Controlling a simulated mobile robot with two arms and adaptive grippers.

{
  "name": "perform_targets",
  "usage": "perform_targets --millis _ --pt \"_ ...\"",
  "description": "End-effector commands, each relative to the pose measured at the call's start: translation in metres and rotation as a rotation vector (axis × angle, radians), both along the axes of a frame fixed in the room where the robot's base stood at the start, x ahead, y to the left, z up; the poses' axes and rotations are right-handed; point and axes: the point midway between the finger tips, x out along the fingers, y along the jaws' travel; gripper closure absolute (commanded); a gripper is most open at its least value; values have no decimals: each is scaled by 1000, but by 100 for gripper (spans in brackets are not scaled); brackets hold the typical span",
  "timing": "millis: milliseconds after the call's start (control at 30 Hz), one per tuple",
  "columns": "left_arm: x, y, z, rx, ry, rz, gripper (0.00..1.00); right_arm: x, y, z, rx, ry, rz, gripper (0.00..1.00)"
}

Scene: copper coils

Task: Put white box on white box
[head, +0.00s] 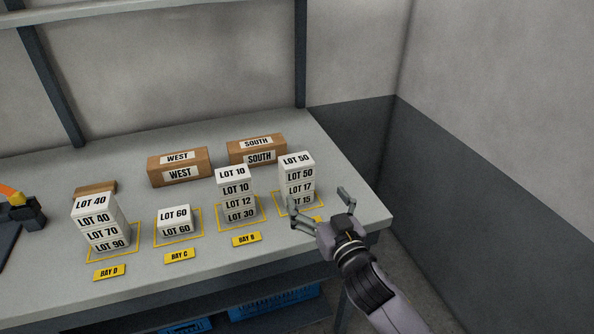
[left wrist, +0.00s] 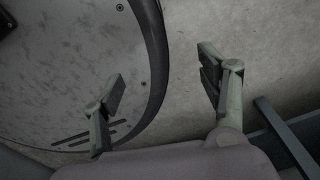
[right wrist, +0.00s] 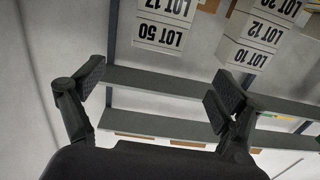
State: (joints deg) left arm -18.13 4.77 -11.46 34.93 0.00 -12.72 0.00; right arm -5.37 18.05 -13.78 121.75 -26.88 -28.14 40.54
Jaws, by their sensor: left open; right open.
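White boxes stand in bays on the table. Bay D holds a stack of LOT 40 (head: 95,211), LOT 70 (head: 103,235) and LOT 90 (head: 109,246). Bay C holds the single LOT 60 box (head: 174,220). Bay B holds LOT 10 (head: 235,182), LOT 12 and LOT 30. The rightmost bay holds LOT 50 (head: 299,168), LOT 17 and LOT 15, partly hidden by my right gripper (head: 318,199). That gripper is open and empty in front of this stack; LOT 50 (right wrist: 158,36) shows upside down beyond its fingers. My left gripper (left wrist: 161,78) is open and empty, away from the boxes.
Brown boxes labelled WEST (head: 180,168) and SOUTH (head: 258,152) stand behind the white boxes. Another brown box (head: 96,188) sits behind bay D. Uprights rise at the table's back. An orange and dark object (head: 27,210) is at the left edge. The table front is mostly clear.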

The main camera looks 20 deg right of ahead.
Motion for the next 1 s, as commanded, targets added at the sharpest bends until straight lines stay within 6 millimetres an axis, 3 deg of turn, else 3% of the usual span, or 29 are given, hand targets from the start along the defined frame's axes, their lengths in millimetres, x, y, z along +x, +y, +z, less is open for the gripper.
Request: perform_targets --millis 100,200,400,600,800,1000 --pt "32 -4 9 -7 -49 0 32 27 1 4 -2 -2 -1 10" --pt "44 -6 13 -10 -65 0 32 49 2 3 -1 -1 -1 10" --pt "29 -5 15 -8 -42 1 32 80 4 2 -1 0 0 10" --pt "8 -4 16 -4 -10 2 32 92 5 3 1 0 0 10" --pt "10 -4 27 -5 -13 2 32 119 3 13 -2 -2 0 10" --pt "21 -5 28 -7 -31 1 32 138 4 9 0 -1 1 10"
